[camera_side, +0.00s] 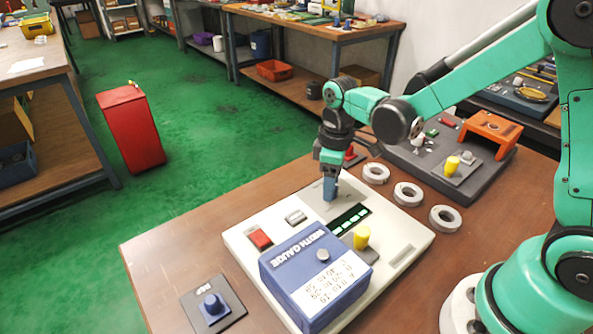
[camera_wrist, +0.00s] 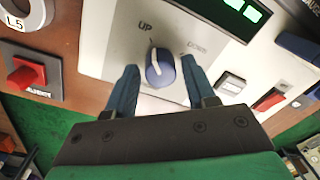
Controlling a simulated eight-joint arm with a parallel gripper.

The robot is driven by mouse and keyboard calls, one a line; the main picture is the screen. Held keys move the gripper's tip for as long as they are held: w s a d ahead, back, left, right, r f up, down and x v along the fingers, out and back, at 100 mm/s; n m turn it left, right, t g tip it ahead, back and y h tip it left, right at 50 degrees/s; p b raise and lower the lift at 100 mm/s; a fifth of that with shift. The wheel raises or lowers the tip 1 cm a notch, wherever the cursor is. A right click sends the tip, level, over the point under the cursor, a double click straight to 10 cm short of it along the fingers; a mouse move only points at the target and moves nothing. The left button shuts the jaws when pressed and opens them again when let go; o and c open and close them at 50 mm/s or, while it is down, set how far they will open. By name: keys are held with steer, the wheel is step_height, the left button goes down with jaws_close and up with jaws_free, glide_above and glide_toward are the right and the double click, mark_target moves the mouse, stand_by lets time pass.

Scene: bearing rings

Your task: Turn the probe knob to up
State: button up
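The probe knob (camera_wrist: 161,70) is blue with a white pointer line and sits on a light panel (camera_wrist: 112,60). In the wrist view its line points up and slightly left, toward the printed UP label (camera_wrist: 145,27); the DOWN label (camera_wrist: 197,48) is to the right. My gripper (camera_wrist: 160,68) is open, with one blue finger on each side of the knob and a gap visible on both sides. In the side view my gripper (camera_side: 330,196) points down at the panel's back part, and its fingers hide the knob.
A blue bench gauge box (camera_side: 315,275) stands on the panel's front, beside a yellow knob (camera_side: 362,237), a red switch (camera_side: 260,238) and a lit green display (camera_side: 350,219). Several grey rings (camera_side: 408,194) lie right of the panel.

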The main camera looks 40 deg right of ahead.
steer(key=shift+o, duration=0.7)
steer(key=shift+r, duration=2.85)
steer(key=shift+s+r, duration=0.15)
steer(key=shift+r, duration=0.1)
steer(key=s+r+m+t, duration=0.4)
steer(key=s+m+t, duration=0.2)
steer(key=m+t, duration=0.1)
steer(key=shift+d, duration=0.2)
steer(key=shift+s, duration=0.1)
